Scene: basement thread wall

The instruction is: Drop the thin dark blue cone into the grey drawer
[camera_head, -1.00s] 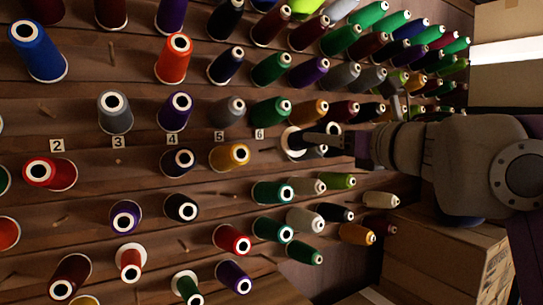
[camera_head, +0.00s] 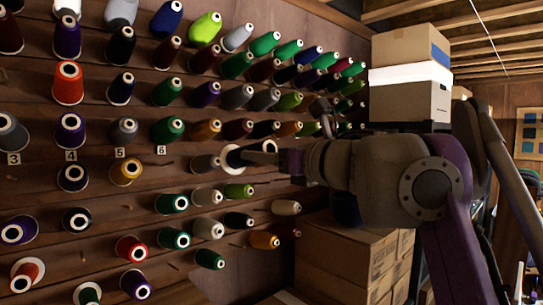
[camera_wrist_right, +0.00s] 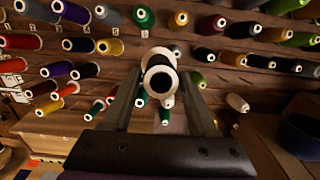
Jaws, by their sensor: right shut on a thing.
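My right gripper (camera_head: 248,157) is shut on a thin dark cone, which also shows between the two fingers in the wrist view (camera_wrist_right: 160,78). The cone has a white rim and a white-ringed end; its colour looks dark, but I cannot clearly make out blue. My right gripper holds it in front of the thread wall, right of the number 6 label (camera_head: 161,149). In the head view, fingers hide part of it. The grey drawer is not seen in either view. My left gripper is not in view.
The wooden thread wall (camera_head: 110,210) carries many coloured cones on pegs, close to my right gripper. Cardboard boxes (camera_head: 345,255) stand below my right arm, and more boxes (camera_head: 405,50) are stacked high behind it. The room opens up at the far right.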

